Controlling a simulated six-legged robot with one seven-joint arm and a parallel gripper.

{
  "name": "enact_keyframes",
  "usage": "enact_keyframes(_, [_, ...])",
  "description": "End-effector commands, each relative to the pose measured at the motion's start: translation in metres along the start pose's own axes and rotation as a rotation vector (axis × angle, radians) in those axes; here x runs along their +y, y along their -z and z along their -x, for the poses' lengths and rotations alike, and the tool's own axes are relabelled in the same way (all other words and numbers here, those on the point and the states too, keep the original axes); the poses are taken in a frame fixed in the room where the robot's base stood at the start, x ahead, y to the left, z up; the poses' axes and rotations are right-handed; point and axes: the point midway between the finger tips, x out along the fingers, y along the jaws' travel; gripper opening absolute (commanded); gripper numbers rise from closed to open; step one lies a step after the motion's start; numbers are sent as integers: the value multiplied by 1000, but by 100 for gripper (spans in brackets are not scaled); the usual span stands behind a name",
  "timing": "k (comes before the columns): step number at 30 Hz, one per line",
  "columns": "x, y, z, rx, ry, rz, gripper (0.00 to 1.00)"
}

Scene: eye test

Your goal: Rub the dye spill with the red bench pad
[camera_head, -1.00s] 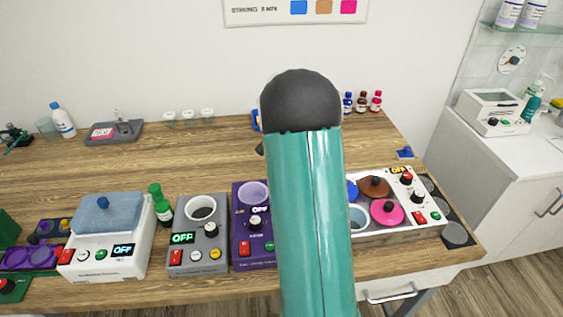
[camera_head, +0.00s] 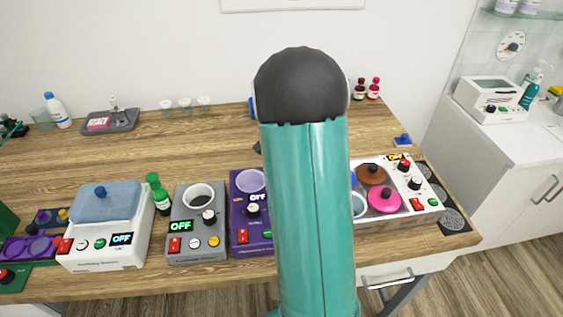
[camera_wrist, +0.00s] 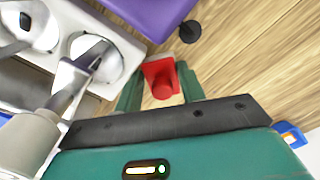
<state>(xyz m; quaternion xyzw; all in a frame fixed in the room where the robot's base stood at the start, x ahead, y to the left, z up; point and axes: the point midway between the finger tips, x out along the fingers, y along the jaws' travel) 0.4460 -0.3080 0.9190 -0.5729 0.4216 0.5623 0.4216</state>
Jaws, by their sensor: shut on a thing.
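The red bench pad (camera_wrist: 161,80), a red block with a rounded red knob, sits between the two green fingers of my gripper (camera_wrist: 160,92) in the wrist view. My gripper is shut on it, over the wooden bench top. I cannot tell whether the pad touches the wood. A small dark round spot (camera_wrist: 190,32) lies on the wood beyond the pad, near the purple device; I cannot tell whether it is the dye spill. In the head view my arm hides my gripper, the pad and the bench area behind it.
A purple device (camera_head: 249,209) stands left of my arm, with a grey device (camera_head: 182,244) beside it. A white panel with coloured lids (camera_head: 408,186) stands to the right. A blue pad (camera_head: 403,139) lies near the right edge. Bare wooden bench (camera_head: 100,160) lies at the back left.

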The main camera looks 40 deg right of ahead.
Motion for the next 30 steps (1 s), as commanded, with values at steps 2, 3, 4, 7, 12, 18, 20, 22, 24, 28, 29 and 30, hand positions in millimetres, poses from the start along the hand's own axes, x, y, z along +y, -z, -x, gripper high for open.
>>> enact_keyframes(2, [4, -2, -6, -23, -19, -3, 3])
enact_keyframes(3, [2, 0, -6, -23, -20, -3, 3])
enact_keyframes(4, [0, 2, -6, -24, -20, -3, 3])
enact_keyframes(7, [-5, 10, -7, -21, -18, -4, 3])
enact_keyframes(12, [-14, 20, -8, -19, -16, -4, 3])
enact_keyframes(18, [-19, 25, -8, -18, -14, -3, 3])
enact_keyframes(20, [-21, 27, -8, -17, -14, -3, 3])
enact_keyframes(22, [-25, 32, -8, -16, -13, -3, 3])
enact_keyframes(24, [-28, 36, -8, -16, -13, -3, 3])
enact_keyframes(28, [-35, 45, -7, -15, -12, -2, 3])
enact_keyframes(29, [-36, 47, -7, -15, -13, -3, 3])
enact_keyframes(30, [-38, 49, -7, -15, -13, -2, 3])
